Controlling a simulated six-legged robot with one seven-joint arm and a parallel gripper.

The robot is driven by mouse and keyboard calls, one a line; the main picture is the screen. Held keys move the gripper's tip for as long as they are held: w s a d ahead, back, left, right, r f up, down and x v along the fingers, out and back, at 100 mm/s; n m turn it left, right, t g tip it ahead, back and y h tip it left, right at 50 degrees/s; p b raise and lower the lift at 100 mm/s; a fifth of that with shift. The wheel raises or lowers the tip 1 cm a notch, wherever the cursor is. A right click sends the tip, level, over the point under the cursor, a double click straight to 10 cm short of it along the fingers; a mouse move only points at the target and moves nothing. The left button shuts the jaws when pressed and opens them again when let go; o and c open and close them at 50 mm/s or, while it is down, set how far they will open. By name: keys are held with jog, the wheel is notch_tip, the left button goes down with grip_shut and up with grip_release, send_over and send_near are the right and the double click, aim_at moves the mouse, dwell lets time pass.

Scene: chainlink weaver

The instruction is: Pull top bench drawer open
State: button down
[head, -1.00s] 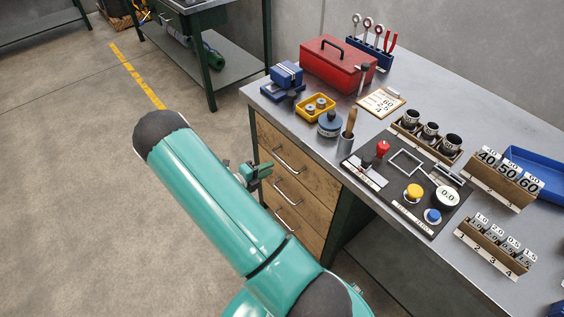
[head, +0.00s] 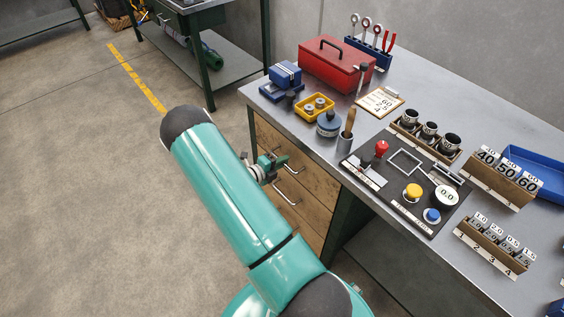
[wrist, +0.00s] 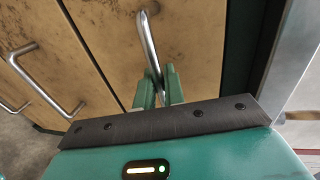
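The top bench drawer is the wooden front (head: 312,180) just under the bench top, and it looks closed. In the wrist view its front (wrist: 196,40) is nearest the bench edge, with its metal bar handle (wrist: 148,45) ahead of my gripper. My gripper (wrist: 159,78) is at one end of that handle, with its two green fingers close on either side of the bar. I cannot tell whether they touch or grip it. In the head view my gripper (head: 280,163) is in front of the top drawer, and my arm hides part of the drawers.
Lower drawers with similar handles (head: 287,196) lie below. The bench top (head: 345,190) holds a red toolbox (head: 335,64), a yellow tray (head: 314,106), a control panel (head: 405,180) and several small items. The floor (head: 80,180) left of the drawers is clear.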

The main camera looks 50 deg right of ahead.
jog(key=shift+a, duration=0.15)
jog(key=f+v, duration=0.3)
jog(key=v, duration=1.2)
jog(key=a+f+v, duration=0.1)
jog(key=f+v, duration=0.2)
jog(key=v, duration=1.3)
jog(key=shift+w+a, duration=0.2)
jog(key=shift+a, duration=0.25)
jog(key=c, duration=1.6)
grip_release()
jog(key=shift+f, duration=0.1)
jog(key=shift+c, duration=0.2)
jog(key=v, duration=1.3)
jog(key=shift+a, duration=0.35)
jog(key=shift+w, duration=0.1)
